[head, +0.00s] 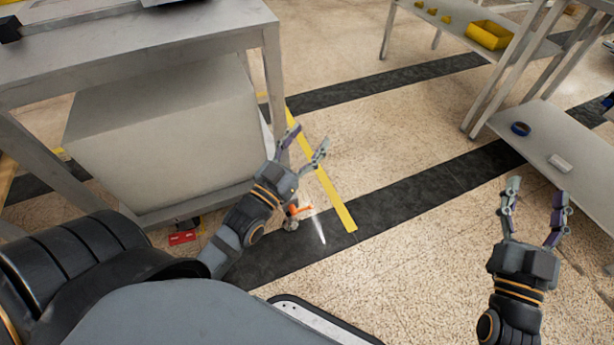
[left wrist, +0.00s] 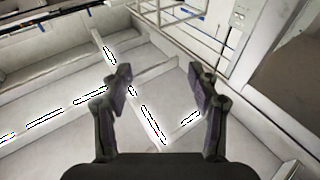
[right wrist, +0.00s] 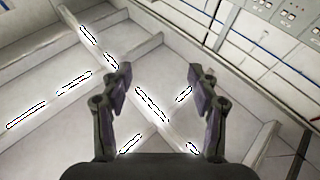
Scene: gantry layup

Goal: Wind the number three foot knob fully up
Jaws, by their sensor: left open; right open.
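My left gripper (head: 308,142) is open and empty, beside the near right leg of the grey metal bench (head: 150,45). An orange piece (head: 302,210) with a small grey metal part shows low behind my left wrist, near the floor; it may be a foot knob, but my arm partly hides it and I can read no number. A red item (head: 183,238) sits on the floor under the bench's lower edge. My right gripper (head: 537,192) is open and empty above the floor at the right. Both wrist views show only open fingers against the ceiling and walls.
A pale box-like body (head: 165,140) fills the space under the bench. A shelf rack at the right carries a yellow bin (head: 489,35), a blue ring (head: 520,129) and a white roll (head: 560,163).

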